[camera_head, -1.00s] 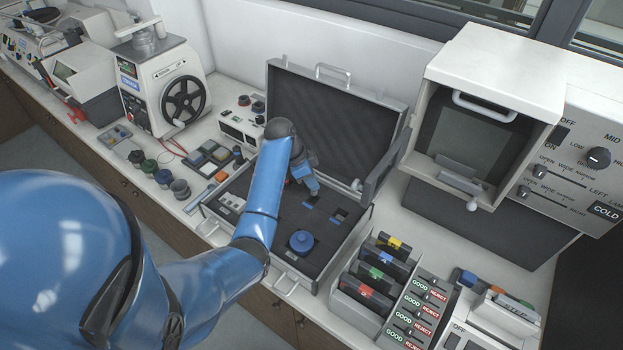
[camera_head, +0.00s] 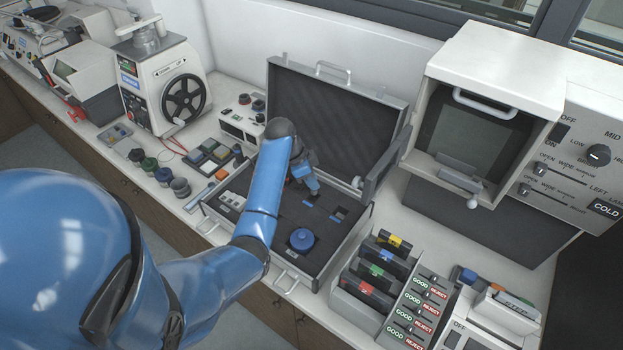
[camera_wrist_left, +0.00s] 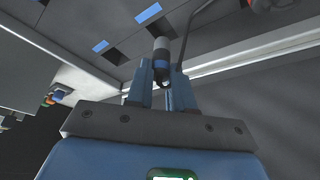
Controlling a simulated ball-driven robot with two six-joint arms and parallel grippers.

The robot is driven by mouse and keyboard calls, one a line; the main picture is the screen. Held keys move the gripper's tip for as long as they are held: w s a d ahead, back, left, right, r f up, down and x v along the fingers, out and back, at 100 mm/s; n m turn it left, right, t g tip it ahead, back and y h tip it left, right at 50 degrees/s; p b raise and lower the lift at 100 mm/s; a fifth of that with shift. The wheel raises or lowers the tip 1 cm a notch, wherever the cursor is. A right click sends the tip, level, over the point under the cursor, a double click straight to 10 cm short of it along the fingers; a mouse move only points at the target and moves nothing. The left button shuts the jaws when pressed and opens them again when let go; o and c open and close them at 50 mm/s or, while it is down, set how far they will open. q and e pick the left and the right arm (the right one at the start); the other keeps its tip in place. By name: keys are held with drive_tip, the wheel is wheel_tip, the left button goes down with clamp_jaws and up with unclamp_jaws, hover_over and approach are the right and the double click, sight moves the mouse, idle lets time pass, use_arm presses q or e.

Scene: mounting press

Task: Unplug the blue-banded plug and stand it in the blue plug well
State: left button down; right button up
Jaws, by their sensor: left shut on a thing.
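The blue-banded plug (camera_wrist_left: 162,52) is a dark grey cylinder with a blue band. It shows in the left wrist view between the fingers of my left gripper (camera_wrist_left: 161,82), which is shut on it. In the head view my left gripper (camera_head: 312,187) is low over the dark foam of the open case (camera_head: 263,210), and the plug cannot be made out there. Blue marks (camera_wrist_left: 148,13) beside dark openings show in the foam in the left wrist view; I cannot tell which opening is the blue plug well. My right gripper is out of view.
A round blue piece (camera_head: 301,240) sits in the front of the case. The raised lid (camera_head: 335,110) stands behind my gripper. A rack of coloured cartridges (camera_head: 376,275) is at the right front, and a white chamber (camera_head: 490,80) at the right.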

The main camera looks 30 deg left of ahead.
use_arm(q)
drive_tip(key=shift+f+b, duration=0.5)
drive_tip(key=shift+f, duration=0.5)
idle(0.4)
drive_tip(key=shift+f, duration=0.35)
drive_tip(key=shift+f+b, duration=0.65)
drive_tip(key=shift+f, duration=0.1)
idle(0.5)
drive_tip(key=shift+c, duration=1.8)
unclamp_jaws()
drive_tip(key=shift+r, duration=0.1)
wheel_tip(320, 180, up, 8)
drive_tip(key=p, duration=0.6)
drive_tip(key=shift+s+f+p, duration=0.1)
drive_tip(key=shift+f+p, duration=0.15)
drive_tip(key=shift+p, duration=0.15)
drive_tip(key=shift+f, duration=0.1)
